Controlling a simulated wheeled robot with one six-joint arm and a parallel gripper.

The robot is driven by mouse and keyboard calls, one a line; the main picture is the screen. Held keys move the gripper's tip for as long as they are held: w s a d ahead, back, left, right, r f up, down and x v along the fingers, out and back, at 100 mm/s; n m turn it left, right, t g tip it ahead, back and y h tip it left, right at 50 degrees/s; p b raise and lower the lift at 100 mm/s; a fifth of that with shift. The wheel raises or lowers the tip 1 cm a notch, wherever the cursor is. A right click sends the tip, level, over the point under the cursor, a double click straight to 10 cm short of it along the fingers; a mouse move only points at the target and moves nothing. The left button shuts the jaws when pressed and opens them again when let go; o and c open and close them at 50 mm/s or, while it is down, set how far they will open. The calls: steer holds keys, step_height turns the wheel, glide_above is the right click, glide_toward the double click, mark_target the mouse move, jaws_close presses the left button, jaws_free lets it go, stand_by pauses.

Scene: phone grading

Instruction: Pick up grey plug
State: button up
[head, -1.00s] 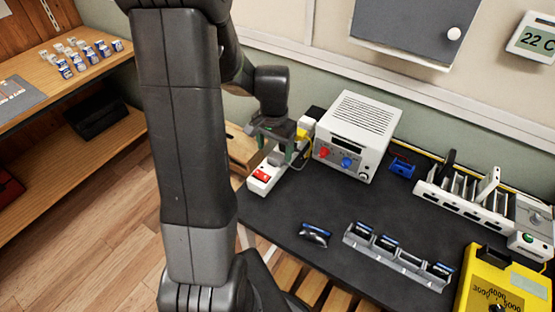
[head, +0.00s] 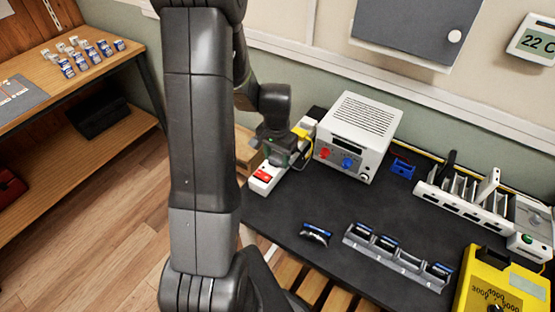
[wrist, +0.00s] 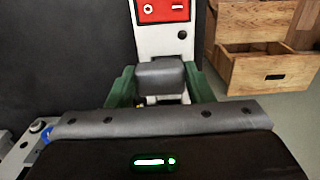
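The grey plug (wrist: 160,75) sits on the white power strip (wrist: 160,40), close to its red switch, in the wrist view. My gripper (wrist: 160,82) has its green fingers down on both sides of the plug. Their inner faces look touching or nearly touching its sides, and I cannot tell whether they press on it. In the head view, my gripper (head: 276,155) is low over the power strip (head: 263,181) at the table's left edge, and the plug is mostly hidden there.
A white power supply box (head: 356,135) stands just right of the strip, with a yellow plug (head: 301,133) beside it. A wooden drawer unit (wrist: 265,45) is beyond the table edge.

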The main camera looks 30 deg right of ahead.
mark_target(277, 158)
steer(key=shift+c, duration=1.4)
steer(key=shift+r, duration=0.1)
step_height(277, 158, up, 10)
steer(key=shift+b, duration=0.35)
